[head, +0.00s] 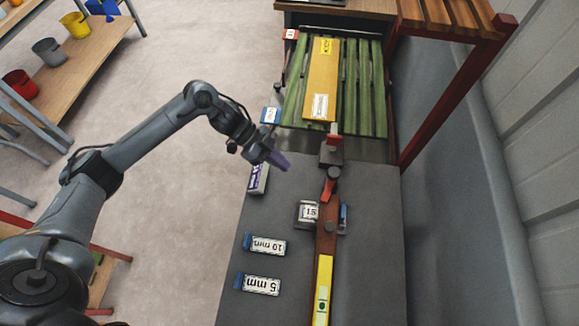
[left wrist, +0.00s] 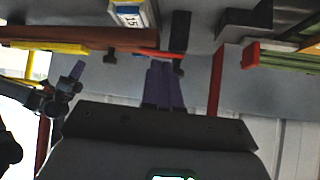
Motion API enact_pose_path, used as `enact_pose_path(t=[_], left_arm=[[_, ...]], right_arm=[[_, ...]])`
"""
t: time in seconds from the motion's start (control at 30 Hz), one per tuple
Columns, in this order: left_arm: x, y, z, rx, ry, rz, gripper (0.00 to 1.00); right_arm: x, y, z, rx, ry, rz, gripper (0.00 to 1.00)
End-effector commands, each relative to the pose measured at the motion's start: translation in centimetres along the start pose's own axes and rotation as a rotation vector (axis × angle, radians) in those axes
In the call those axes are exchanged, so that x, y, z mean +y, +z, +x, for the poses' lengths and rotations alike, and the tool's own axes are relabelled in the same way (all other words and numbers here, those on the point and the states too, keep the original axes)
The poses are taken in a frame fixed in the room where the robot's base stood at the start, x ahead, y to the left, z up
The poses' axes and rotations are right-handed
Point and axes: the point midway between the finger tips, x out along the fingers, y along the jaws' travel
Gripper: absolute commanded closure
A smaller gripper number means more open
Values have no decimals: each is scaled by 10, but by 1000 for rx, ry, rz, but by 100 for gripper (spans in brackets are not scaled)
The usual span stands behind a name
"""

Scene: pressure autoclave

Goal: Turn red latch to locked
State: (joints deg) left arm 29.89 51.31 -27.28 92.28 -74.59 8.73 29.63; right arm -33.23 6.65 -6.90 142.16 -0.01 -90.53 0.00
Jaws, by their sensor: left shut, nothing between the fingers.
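The red latch (head: 329,187) is a short red lever with a dark round end, on a long brown bar (head: 327,220) above the grey bench. What looks like the same latch shows in the left wrist view as a thin red strip (left wrist: 160,54) by my fingertips. My left gripper (head: 280,160) is shut and empty, with purple fingers, up and left of the latch in the head view. A gap shows between them there; contact cannot be told from the wrist view. Another purple-tipped gripper, seemingly my right (left wrist: 76,70), shows small at the left wrist view's left; its jaws are unclear.
A labelled 15 block (head: 308,212) sits at the bar. 10 mm (head: 266,245) and 5 mm (head: 261,285) blocks lie left on the bench. A yellow plank (head: 321,75) lies on green slats (head: 368,95). A red frame (head: 440,110) stands right. Floor left is open.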

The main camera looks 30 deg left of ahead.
Motion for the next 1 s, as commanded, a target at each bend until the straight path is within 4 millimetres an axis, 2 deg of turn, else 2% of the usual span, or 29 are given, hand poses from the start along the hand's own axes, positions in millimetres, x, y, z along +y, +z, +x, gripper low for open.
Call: enact_pose_path(t=[0.3,0.5,0.7,1.0], left_arm=[[2,0,58,3,5,0,100],[1,-5,90,3,3,1,100],[1,-20,106,1,2,1,100],[1,-27,114,-1,1,-1,100]], right_arm=[[2,2,5,0,6,-7,100],[2,2,7,-1,7,-7,100],[2,2,7,-1,6,-6,100],[1,2,7,-1,2,-2,100]])
